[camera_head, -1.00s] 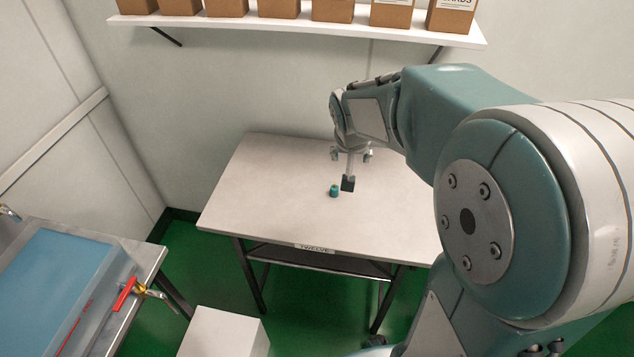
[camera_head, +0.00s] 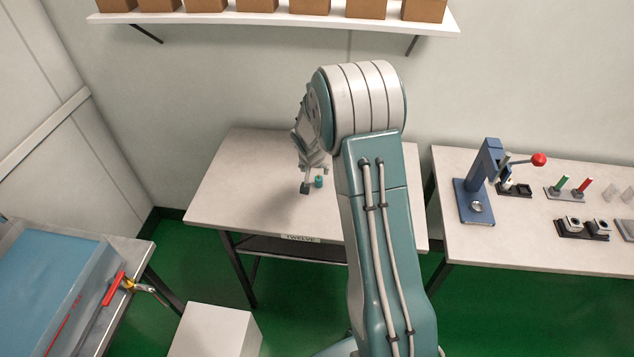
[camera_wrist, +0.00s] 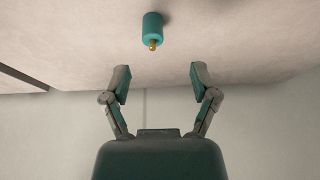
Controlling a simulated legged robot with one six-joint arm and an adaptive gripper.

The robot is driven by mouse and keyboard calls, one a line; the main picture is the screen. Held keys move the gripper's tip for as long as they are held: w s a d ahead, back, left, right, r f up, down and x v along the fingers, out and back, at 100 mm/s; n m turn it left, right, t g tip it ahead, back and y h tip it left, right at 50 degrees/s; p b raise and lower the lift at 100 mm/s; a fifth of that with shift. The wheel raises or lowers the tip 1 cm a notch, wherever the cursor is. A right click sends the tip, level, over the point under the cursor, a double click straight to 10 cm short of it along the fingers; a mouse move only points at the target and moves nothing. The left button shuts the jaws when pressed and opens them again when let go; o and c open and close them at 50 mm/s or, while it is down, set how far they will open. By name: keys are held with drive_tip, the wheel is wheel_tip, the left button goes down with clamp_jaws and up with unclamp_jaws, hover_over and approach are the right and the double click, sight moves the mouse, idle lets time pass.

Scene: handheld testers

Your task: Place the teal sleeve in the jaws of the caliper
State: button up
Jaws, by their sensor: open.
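The teal sleeve (camera_head: 319,181) is a small teal cylinder standing on the pale middle table (camera_head: 240,190). In the wrist view the sleeve (camera_wrist: 152,27) shows a small brass-coloured tip at its end facing the jaws. My gripper (camera_head: 305,188) is low over the table, just left of the sleeve in the head view; its far finger is partly hidden. In the wrist view my gripper (camera_wrist: 159,80) is open and empty, with the sleeve ahead of its fingertips and apart from them. I cannot make out a caliper for certain.
The right table (camera_head: 470,240) holds a blue press (camera_head: 486,180) with a red knob, green- and red-handled tools and black blocks (camera_head: 583,228). A shelf (camera_head: 280,23) with boxes hangs above. A white box (camera_head: 215,330) and a left bench (camera_head: 140,255) stand in front.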

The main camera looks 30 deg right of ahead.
sight(318, 178)
drive_tip(key=x, duration=0.7)
drive_tip(key=shift+s+d+f, duration=0.15)
drive_tip(key=shift+d+f, duration=0.05)
drive_tip(key=shift+d, duration=0.2)
drive_tip(key=c, duration=1)
